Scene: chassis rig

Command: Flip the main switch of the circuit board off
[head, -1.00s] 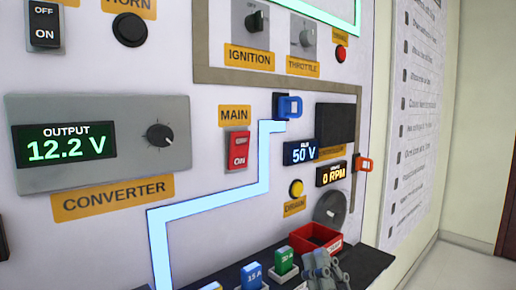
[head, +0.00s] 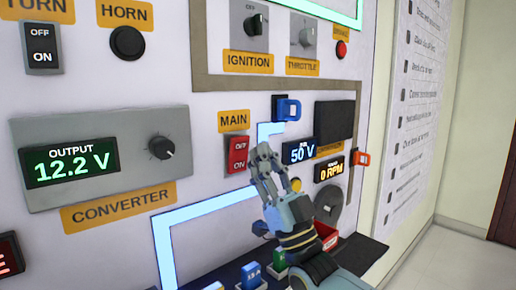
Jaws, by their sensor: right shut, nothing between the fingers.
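The main switch is a red rocker (head: 238,154) marked OFF and ON, under the orange MAIN label (head: 234,120) on the white board (head: 210,90). Its visible face carries both words; I cannot tell for sure which side is pressed in. My right gripper (head: 262,160) is raised in front of the board, its fingers shut and empty, with the tips just right of the red rocker. I cannot tell whether they touch it. The gripper covers part of the glowing blue line. My left gripper is not in view.

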